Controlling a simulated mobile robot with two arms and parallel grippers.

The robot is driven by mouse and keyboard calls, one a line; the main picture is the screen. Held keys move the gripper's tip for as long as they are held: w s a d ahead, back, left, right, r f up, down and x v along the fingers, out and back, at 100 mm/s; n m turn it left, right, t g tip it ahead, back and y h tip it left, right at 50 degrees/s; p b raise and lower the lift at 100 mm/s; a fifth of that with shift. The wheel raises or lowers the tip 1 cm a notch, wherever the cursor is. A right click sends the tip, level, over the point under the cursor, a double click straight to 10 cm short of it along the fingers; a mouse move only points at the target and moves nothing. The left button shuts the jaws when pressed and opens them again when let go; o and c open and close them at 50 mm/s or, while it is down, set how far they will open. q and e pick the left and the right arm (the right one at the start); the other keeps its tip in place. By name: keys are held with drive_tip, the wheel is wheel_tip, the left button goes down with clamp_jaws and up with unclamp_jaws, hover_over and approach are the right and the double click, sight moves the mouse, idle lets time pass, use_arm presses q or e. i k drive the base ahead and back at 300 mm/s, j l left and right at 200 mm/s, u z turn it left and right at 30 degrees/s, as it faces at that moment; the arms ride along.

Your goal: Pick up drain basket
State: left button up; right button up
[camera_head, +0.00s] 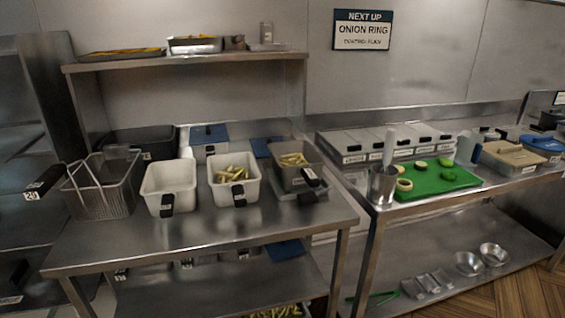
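A metal wire-mesh basket (104,192) stands at the left end of the left steel table. Its long handle rods lean up out of it, and a black grip with a white label (44,182) sticks out to its left. The basket looks empty, as far as the mesh shows. A darker grey container (297,176) with yellow fries and a black labelled handle stands at the right end of that table. I cannot tell from its look whether it is also a basket. Neither of my grippers shows in the head view.
Two white tubs, one empty (169,183) and one with fries (234,190), stand between them. The front strip of the left table (190,237) is clear. A shelf (190,61) hangs above. The right table carries a green board (436,183) and a metal cup (382,186).

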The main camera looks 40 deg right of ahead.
sight(295, 164)
drive_tip(key=z, duration=0.9)
